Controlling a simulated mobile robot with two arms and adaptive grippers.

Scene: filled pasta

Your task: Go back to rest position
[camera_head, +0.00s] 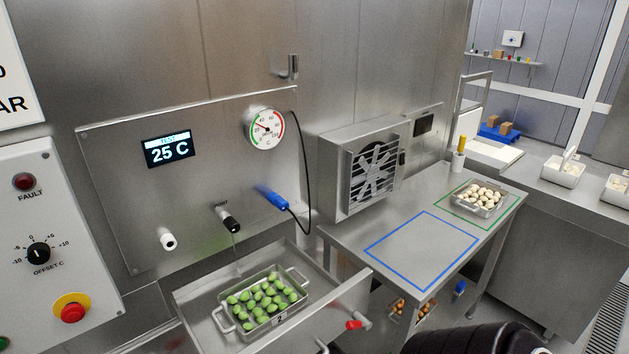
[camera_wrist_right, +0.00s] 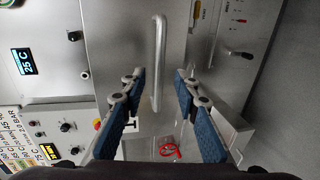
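My right gripper (camera_wrist_right: 159,80) shows in the right wrist view with its two blue-padded fingers spread apart and nothing between them. A vertical metal handle on a steel panel lies beyond the fingertips. A black part of my own arm (camera_head: 475,341) shows at the bottom edge of the head view; its gripper is out of that frame. My left gripper is in neither view.
A perforated-looking pan of green filled pasta (camera_head: 262,299) sits in an open steel basin (camera_head: 196,310). A tray of pale pasta (camera_head: 478,198) stands inside the green outline on the steel table (camera_head: 345,232). The blue outlined area (camera_head: 423,246) is empty. A fan unit (camera_head: 370,170) stands behind.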

